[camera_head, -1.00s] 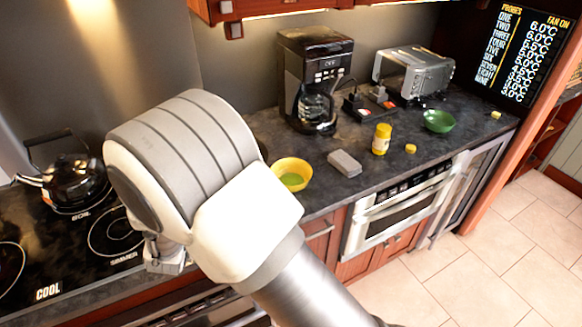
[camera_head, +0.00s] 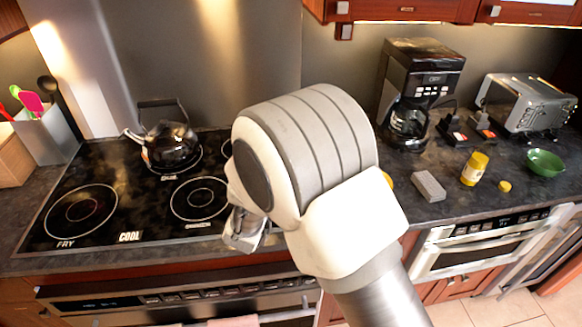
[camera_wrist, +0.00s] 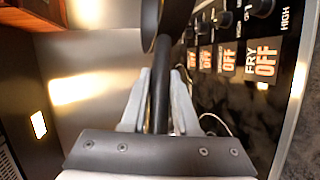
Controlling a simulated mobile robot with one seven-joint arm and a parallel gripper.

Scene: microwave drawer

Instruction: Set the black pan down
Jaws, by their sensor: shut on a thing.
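The black pan (camera_wrist: 165,18) shows in the wrist view at the top centre, cut off by the frame edge. Its dark handle (camera_wrist: 160,95) runs down between the two fingers of my gripper (camera_wrist: 160,80), which is shut on it. In the head view, part of the gripper (camera_head: 243,232) shows at the front edge of the cooktop, below the pale wrist. The pan cannot be made out in the head view; my arm covers the middle. The black cooktop (camera_head: 130,185) has ringed burners, with open burner areas at the front left and centre.
A black kettle (camera_head: 170,140) stands on a rear burner. A utensil holder (camera_head: 45,135) is at the left. Right of my arm are a coffee maker (camera_head: 415,90), a grey block (camera_head: 428,186), a yellow bottle (camera_head: 474,168), a green bowl (camera_head: 545,162) and a toaster oven (camera_head: 527,102).

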